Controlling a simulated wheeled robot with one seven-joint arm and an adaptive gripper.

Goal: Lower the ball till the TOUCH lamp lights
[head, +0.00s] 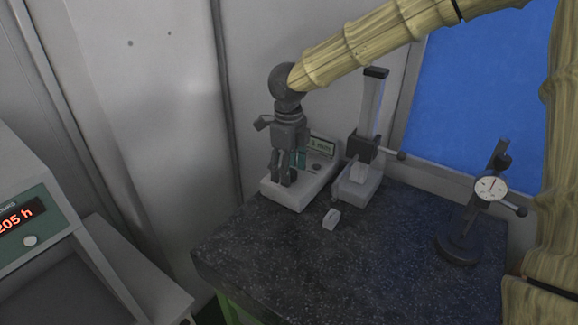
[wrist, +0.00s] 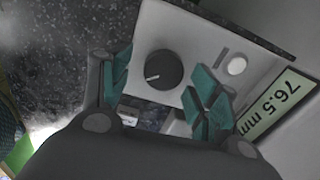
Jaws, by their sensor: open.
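A white control box (head: 293,191) stands on the dark table in the head view, mostly behind my gripper (head: 285,182). In the wrist view it carries a round dark knob (wrist: 164,70), a pale round lamp or button (wrist: 237,65) that looks unlit, and a display (wrist: 277,104) reading 76.5 mm. My gripper (wrist: 162,88) points down at the box, open, its teal pads on either side of the knob in the picture. I cannot tell whether the fingertips reach down around it. I cannot make out the ball or the TOUCH label.
A stand with a column and dark carriage (head: 362,149) is right of the control box. A small white block (head: 331,219) lies in front. A dial gauge (head: 490,188) on a round base stands further right. The table's front middle (head: 300,265) is clear. A wall is close behind.

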